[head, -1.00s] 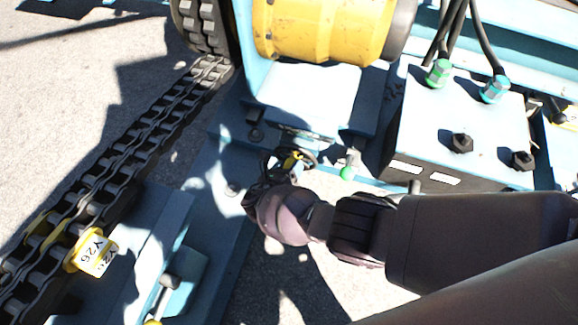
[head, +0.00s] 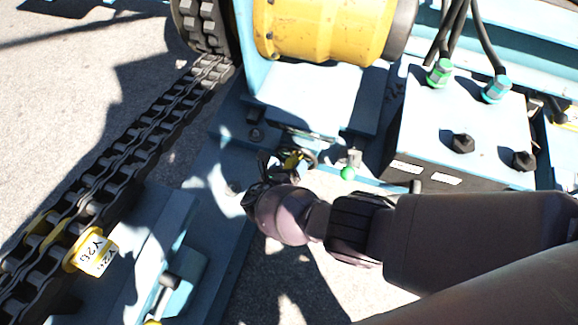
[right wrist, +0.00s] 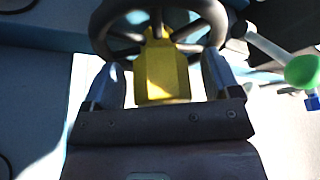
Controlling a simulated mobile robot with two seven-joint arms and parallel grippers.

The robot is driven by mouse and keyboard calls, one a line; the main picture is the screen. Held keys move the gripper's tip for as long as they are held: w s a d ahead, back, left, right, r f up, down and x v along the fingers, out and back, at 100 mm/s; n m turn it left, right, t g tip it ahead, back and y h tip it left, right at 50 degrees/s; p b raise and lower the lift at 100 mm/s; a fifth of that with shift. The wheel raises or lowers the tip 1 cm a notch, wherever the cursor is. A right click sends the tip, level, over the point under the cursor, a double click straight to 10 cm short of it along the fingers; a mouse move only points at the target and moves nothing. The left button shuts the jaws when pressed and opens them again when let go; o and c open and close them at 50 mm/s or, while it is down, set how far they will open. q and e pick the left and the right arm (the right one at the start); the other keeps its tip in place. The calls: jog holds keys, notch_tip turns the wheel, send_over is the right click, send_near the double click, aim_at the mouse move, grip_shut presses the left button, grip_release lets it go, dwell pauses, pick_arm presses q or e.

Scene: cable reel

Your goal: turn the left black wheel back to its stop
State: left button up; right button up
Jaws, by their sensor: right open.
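One small black spoked wheel (right wrist: 205,22) shows at the top of the right wrist view, its upper rim cut off by the frame. A yellow part (right wrist: 160,72) stands in front of its middle. In the head view, the wheel (head: 311,159) is small and partly hidden behind my right gripper (head: 268,172). In the right wrist view, my right gripper (right wrist: 160,85) is open, with one finger on each side of the yellow part, near the wheel's lower rim. I cannot tell whether the fingers touch the rim. My left gripper is not in view.
A green-knobbed lever (head: 347,172) stands just right of the wheel; its knob (right wrist: 305,72) also shows in the wrist view. A blue box with fittings (head: 440,120) is farther right. A heavy chain (head: 130,150) runs along the left. A yellow drum (head: 320,28) is behind.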

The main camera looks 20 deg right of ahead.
jog(key=shift+a, duration=0.1)
jog(key=p+v, duration=0.2)
jog(key=v, duration=0.8)
jog(key=shift+s+p, duration=0.3)
jog(key=shift+a+r, duration=0.1)
jog(key=shift+r, duration=0.05)
